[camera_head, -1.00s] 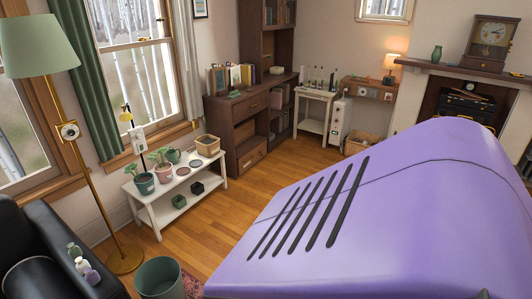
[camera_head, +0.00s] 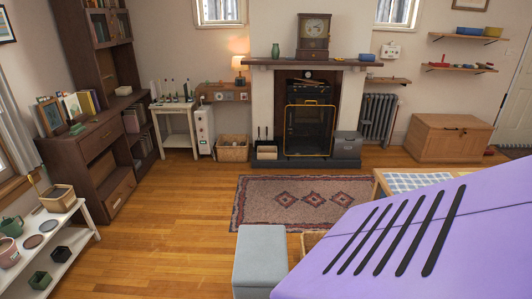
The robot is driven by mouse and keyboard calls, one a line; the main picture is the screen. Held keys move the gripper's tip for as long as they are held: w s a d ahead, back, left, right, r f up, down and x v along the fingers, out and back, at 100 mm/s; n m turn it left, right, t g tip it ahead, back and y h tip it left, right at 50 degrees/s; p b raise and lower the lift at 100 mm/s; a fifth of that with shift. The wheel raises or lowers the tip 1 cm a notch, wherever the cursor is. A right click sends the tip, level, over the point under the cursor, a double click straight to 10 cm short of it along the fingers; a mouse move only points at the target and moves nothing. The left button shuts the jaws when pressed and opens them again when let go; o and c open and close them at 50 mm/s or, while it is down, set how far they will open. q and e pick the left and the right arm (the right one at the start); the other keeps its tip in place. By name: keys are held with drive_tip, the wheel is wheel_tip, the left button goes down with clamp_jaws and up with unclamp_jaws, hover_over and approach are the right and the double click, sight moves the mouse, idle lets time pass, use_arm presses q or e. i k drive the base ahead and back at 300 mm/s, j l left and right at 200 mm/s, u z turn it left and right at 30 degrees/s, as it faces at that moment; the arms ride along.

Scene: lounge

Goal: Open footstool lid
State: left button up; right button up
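A grey-blue padded box, which looks like the footstool (camera_head: 261,255), stands on the wood floor at the bottom centre of the head view. Its lid is down, and I see its top and part of its front. Its right side lies close to a tan wooden or woven piece (camera_head: 312,241) that is mostly hidden. A large purple part of mine covers the lower right of the view. Neither of my grippers shows.
A patterned rug (camera_head: 276,190) lies behind the footstool. A low table with a checked cloth (camera_head: 415,181) stands to the right, partly hidden. A white plant bench (camera_head: 72,214) is at left. A wooden chest (camera_head: 447,140) stands at the far right. The floor left of the footstool is clear.

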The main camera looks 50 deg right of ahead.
sight(261, 256)
drive_tip(key=i+l+z, duration=0.1)
drive_tip(key=i+z, duration=0.25)
drive_tip(key=i, duration=0.35)
drive_tip(key=i+j+z, duration=0.15)
drive_tip(key=i+z, duration=0.2)
drive_tip(key=i, duration=0.4)
drive_tip(key=i+j+z, duration=0.15)
drive_tip(key=i, duration=1.45)
drive_tip(key=i+z, duration=0.4)
drive_tip(key=i, duration=0.35)
drive_tip(key=i+j+z, duration=0.15)
drive_tip(key=i+z, duration=0.25)
drive_tip(key=i, duration=0.3)
drive_tip(key=i+l+z, duration=0.1)
drive_tip(key=i+z, duration=0.3)
drive_tip(key=i, duration=0.3)
drive_tip(key=i+j+z, duration=0.1)
drive_tip(key=i+z, duration=0.35)
drive_tip(key=i, duration=0.2)
drive_tip(key=i+u, duration=0.1)
drive_tip(key=u, duration=0.4)
drive_tip(key=i+u, duration=0.1)
drive_tip(key=u, duration=0.4)
drive_tip(key=l+u, duration=0.15)
drive_tip(key=u, duration=5.65)
